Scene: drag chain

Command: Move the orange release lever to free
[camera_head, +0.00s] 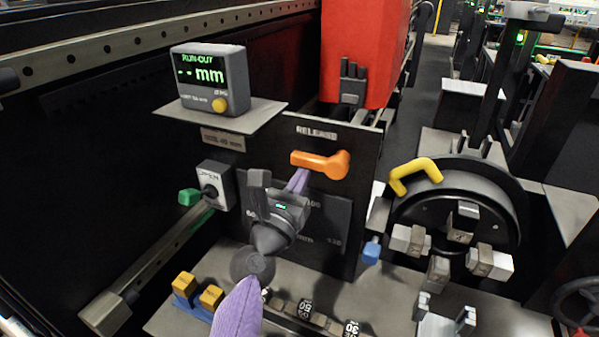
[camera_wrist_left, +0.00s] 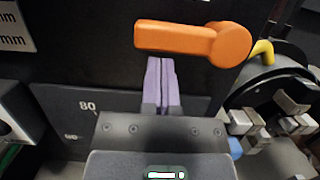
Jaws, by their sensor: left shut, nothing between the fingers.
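The orange release lever (camera_head: 321,163) is on a dark upright panel under the word RELEASE. It lies roughly level, with its round hub at the right and its arm pointing left. It also shows in the left wrist view (camera_wrist_left: 190,41). My left gripper (camera_head: 299,178) is just below the lever in the head view, its purple fingers shut with nothing between them. In the left wrist view its fingertips (camera_wrist_left: 160,62) are just under the lever's arm; I cannot tell whether they touch it. My right gripper is not in view.
A RUN-OUT display (camera_head: 211,80) stands on a shelf at upper left. An OPEN switch with a green handle (camera_head: 190,196) is below it. A round chuck with a yellow handle (camera_head: 414,174) is at the right.

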